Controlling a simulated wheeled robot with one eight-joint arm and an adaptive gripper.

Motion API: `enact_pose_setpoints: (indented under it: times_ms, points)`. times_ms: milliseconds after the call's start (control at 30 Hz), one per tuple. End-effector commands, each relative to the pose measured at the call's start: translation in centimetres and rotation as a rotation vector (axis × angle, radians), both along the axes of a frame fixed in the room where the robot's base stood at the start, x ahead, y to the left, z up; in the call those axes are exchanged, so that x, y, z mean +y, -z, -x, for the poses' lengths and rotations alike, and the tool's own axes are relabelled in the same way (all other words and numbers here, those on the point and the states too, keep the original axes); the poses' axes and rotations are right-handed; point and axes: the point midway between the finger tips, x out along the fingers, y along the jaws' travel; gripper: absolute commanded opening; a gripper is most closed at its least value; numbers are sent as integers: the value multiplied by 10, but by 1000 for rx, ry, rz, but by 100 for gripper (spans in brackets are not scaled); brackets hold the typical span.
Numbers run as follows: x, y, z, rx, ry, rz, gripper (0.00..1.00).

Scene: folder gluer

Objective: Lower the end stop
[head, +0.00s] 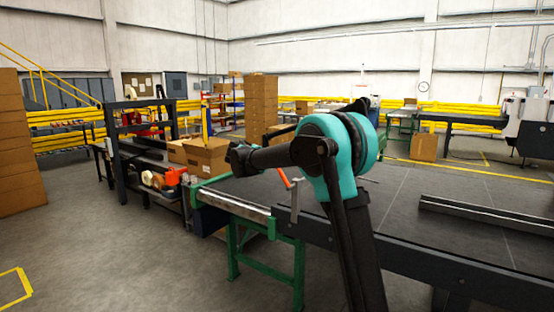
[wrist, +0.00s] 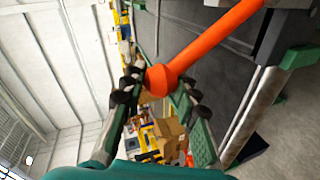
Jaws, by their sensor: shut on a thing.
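An orange lever with a round knob (wrist: 160,79) crosses the wrist view from the upper right. My gripper (wrist: 158,84) has its two dark-padded fingers on either side of the knob and is shut on it. In the head view the orange lever (head: 284,179) stands by a grey upright bracket (head: 295,202) at the table's near left corner; its upper end and my gripper are hidden behind my arm. A pale metal bar (head: 234,204) lies along the table's green-framed left end. I cannot tell for sure whether this bar is the end stop.
The dark table (head: 400,195) spreads right, with a long dark rail (head: 485,214) on it. A green leg frame (head: 268,262) stands under its left end. Cardboard boxes (head: 207,156) and a dark frame (head: 140,125) stand behind left. The floor at front left is clear.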

Motion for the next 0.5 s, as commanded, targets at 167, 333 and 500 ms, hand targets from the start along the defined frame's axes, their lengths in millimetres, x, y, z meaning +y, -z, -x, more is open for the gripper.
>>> enact_pose_setpoints:
  times_ms: [167,333,500]
  points:
    - [5,6,-3,35,1,45,0]
    - [7,8,-4,50,2,64,0]
    - [7,9,-4,53,3,67,0]
